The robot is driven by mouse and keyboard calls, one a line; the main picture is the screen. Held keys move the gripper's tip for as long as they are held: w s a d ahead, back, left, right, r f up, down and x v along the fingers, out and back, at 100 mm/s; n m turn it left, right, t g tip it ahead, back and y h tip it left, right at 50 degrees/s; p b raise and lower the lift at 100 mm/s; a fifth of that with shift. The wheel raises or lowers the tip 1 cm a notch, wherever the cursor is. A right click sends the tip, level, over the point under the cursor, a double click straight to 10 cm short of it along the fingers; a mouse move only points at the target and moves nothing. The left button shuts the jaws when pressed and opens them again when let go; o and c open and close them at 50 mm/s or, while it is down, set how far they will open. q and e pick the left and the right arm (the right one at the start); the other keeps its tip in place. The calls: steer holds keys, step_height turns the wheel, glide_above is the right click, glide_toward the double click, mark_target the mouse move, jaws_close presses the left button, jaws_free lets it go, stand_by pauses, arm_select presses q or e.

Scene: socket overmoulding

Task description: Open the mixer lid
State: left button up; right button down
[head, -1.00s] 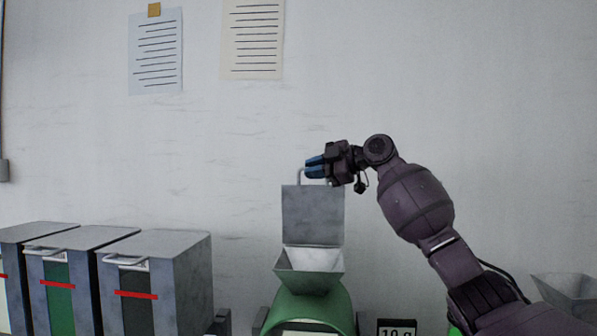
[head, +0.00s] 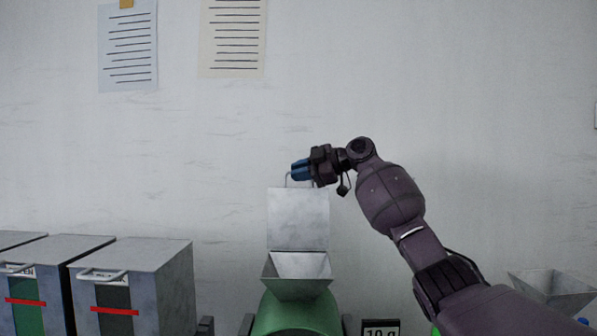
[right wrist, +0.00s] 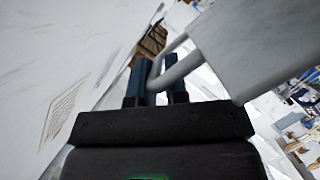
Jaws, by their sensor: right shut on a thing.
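The mixer (head: 297,314) is a green rounded body with a grey metal hopper (head: 297,275) on top, in the lower middle of the head view. Its flat grey lid (head: 298,219) stands upright at the hopper's back edge, so the hopper mouth is uncovered. My right gripper (head: 301,170) is at the lid's top edge, with its blue fingers shut on the lid's wire handle. In the right wrist view the grey handle (right wrist: 170,75) runs between the fingers, and the lid (right wrist: 255,45) extends up to the right. My left gripper is not in view.
Grey bins (head: 135,262) with handles and red stripes stand at the left. A second grey hopper (head: 553,287) is at the lower right. A small dark display (head: 381,328) reading 10 g is beside the mixer. The wall behind carries paper sheets (head: 128,45).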

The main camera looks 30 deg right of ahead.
steer(key=shift+f, duration=0.5)
steer(key=c, duration=1.4)
jaws_free()
steer(key=shift+o, duration=1)
steer(key=shift+w+d, duration=0.15)
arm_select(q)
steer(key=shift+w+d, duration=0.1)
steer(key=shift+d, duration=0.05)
arm_select(e)
steer(key=shift+r, duration=0.1)
steer(key=shift+r, duration=0.1)
arm_select(q)
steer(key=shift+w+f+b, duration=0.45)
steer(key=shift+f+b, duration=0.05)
steer(key=shift+b, duration=0.8)
arm_select(e)
steer(key=v, duration=1.1)
